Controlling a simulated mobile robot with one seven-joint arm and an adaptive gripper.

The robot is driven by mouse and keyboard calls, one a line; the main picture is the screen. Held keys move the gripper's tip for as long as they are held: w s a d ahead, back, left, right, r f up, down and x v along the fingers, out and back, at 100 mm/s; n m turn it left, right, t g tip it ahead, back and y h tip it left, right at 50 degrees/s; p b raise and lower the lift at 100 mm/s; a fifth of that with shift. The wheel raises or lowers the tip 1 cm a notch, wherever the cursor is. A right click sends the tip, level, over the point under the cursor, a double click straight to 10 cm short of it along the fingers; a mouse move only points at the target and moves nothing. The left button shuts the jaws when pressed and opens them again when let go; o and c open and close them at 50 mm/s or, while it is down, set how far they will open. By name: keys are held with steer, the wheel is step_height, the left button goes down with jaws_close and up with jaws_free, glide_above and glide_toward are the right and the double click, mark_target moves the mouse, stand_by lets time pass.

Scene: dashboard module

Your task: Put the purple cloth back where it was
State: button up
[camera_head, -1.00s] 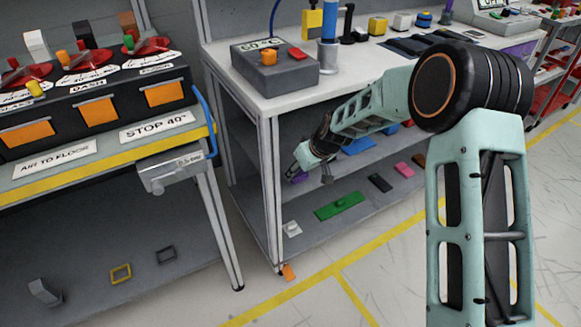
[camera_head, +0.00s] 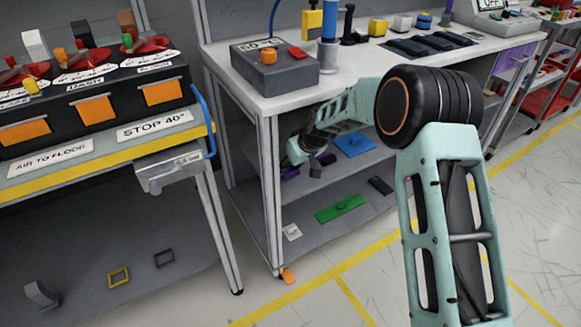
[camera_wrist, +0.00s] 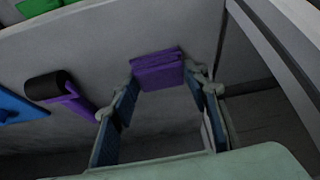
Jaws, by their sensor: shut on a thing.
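The purple cloth (camera_wrist: 157,69) is a small folded block. In the wrist view it sits between the two fingertips of my gripper (camera_wrist: 163,79), which is shut on it. The cloth (camera_head: 290,173) shows there as a small purple patch at the fingertips. I cannot tell whether it touches the shelf.
Another purple piece with a black roll (camera_wrist: 48,85) lies left of the cloth in the wrist view, beside a blue sheet (camera_wrist: 15,107). A green plate (camera_head: 340,208) and a white piece (camera_head: 292,232) lie on the shelf. A bench leg (camera_head: 270,195) stands close by.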

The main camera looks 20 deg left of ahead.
steer(key=o, duration=1.1)
steer(key=shift+f, duration=0.1)
steer(key=shift+d+r+p, duration=0.1)
steer(key=shift+r+p, duration=0.2)
steer(key=shift+r, duration=0.05)
steer(key=p+v, duration=0.2)
steer(key=v, duration=0.5)
steer(key=shift+s, duration=0.1)
steer(key=shift+d, duration=0.1)
